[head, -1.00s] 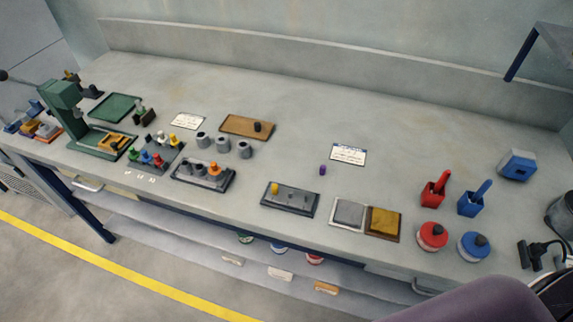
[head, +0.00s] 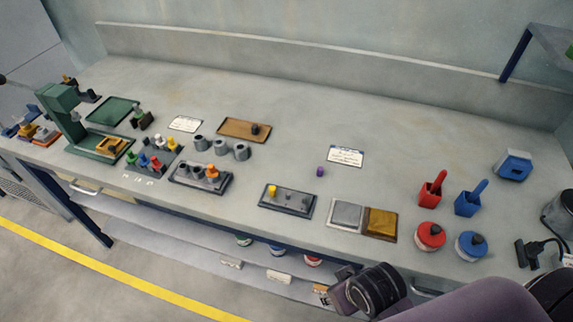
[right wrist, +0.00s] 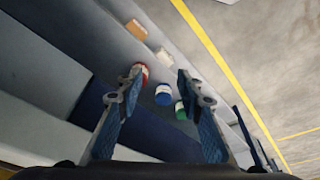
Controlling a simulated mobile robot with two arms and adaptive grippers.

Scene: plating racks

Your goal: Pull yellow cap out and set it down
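The yellow cap (head: 272,190) stands upright at the left end of a dark rack (head: 287,208) near the bench's front edge, in the head view. My left gripper is not in view.
A silver and gold two-part plate (head: 380,223) lies right of the rack. A purple cap (head: 320,171) stands behind it. Red and blue pots stand further right. Tubs and labels sit on the lower shelf. The bench behind the rack is mostly clear.

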